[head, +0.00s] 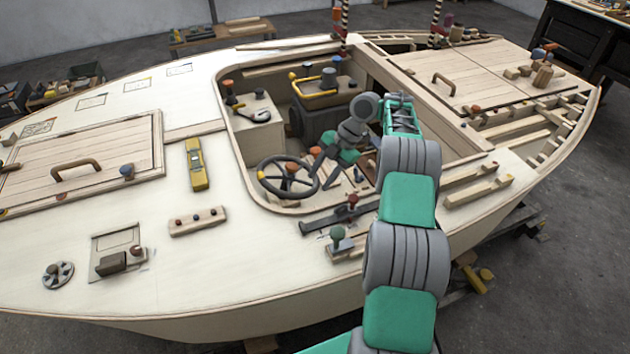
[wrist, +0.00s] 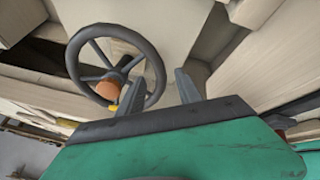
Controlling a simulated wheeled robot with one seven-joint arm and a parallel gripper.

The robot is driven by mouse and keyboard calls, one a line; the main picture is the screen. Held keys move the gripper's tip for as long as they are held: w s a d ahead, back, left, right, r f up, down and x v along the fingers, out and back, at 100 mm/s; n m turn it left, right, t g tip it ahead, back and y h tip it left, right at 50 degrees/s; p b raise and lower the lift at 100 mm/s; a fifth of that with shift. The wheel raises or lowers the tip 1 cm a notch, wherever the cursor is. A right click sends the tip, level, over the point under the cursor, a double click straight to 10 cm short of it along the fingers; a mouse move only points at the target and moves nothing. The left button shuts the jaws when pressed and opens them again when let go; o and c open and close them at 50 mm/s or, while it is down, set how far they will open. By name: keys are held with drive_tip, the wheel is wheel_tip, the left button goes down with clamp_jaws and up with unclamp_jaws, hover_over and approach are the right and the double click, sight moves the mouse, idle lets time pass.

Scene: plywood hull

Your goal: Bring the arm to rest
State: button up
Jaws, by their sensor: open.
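My arm (head: 405,200), green and grey, reaches from the bottom of the head view over the boat's deck and bends down into the open cockpit. My gripper (head: 318,163) is above the cockpit, close to the right side of the dark steering wheel (head: 288,177). In the wrist view my gripper (wrist: 157,86) has its two dark fingers apart, with nothing held between them. The steering wheel (wrist: 115,65) with an orange-brown hub knob is just beyond and left of the fingers. I cannot tell whether the left finger touches the rim.
The cockpit coaming (head: 235,165) surrounds the lowered part of my arm. A yellow-handled box (head: 320,92) and a bench with a wrench (head: 240,105) stand inside.

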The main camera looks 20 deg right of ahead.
drive_tip(key=p+v, duration=0.1)
drive_tip(key=v, duration=0.2)
drive_tip(key=shift+p, duration=0.4)
